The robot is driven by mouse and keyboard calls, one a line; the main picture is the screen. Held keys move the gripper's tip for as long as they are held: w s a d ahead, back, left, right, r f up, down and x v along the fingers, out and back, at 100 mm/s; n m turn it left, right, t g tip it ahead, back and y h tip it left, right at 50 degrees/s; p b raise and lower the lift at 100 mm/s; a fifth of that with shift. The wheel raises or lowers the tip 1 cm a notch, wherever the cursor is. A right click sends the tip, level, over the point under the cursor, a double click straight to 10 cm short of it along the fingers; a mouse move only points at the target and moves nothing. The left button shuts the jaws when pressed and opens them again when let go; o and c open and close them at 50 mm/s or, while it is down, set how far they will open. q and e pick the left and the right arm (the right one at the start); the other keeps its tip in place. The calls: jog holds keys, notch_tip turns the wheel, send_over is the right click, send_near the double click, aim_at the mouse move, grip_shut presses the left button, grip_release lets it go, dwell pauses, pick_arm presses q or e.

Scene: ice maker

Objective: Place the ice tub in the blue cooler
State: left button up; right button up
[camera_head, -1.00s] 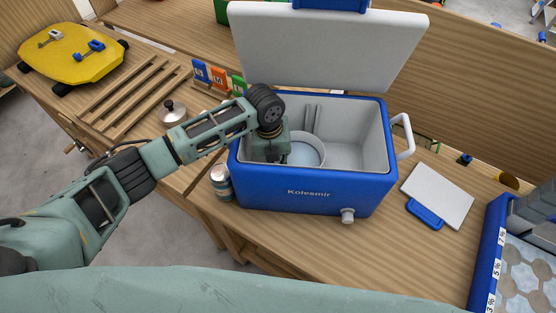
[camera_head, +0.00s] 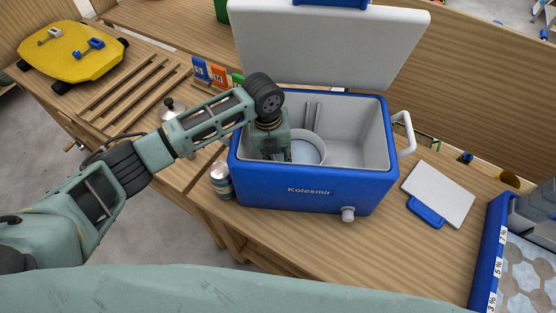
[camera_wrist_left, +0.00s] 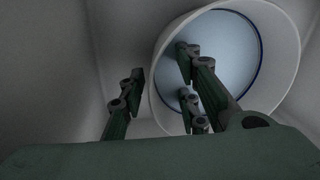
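The ice tub (camera_head: 308,150), round and white with a pale bluish inside, is inside the open blue cooler (camera_head: 315,196), left of its middle. In the head view its left part is hidden behind my left gripper (camera_head: 279,158), which reaches down into the cooler. In the left wrist view, my left gripper (camera_wrist_left: 162,78) straddles the rim of the tub (camera_wrist_left: 276,92): one finger is outside the wall, the others reach over the inside. The fingers are spread with gaps to the rim. Whether the tub rests flat on the cooler floor is hard to see. My right gripper is not in view.
The cooler lid (camera_head: 325,45) stands open behind. A can (camera_head: 221,181) stands at the cooler's left front corner. A white board with a blue handle (camera_head: 440,195) lies at right. A blue-edged bin (camera_head: 490,250) is at the right edge. The cooler's right half is empty.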

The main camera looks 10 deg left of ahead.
pick_arm(q)
notch_tip(320, 180, up, 10)
jog(key=a+b, duration=0.1)
jog(key=b, duration=0.1)
dwell(0.5)
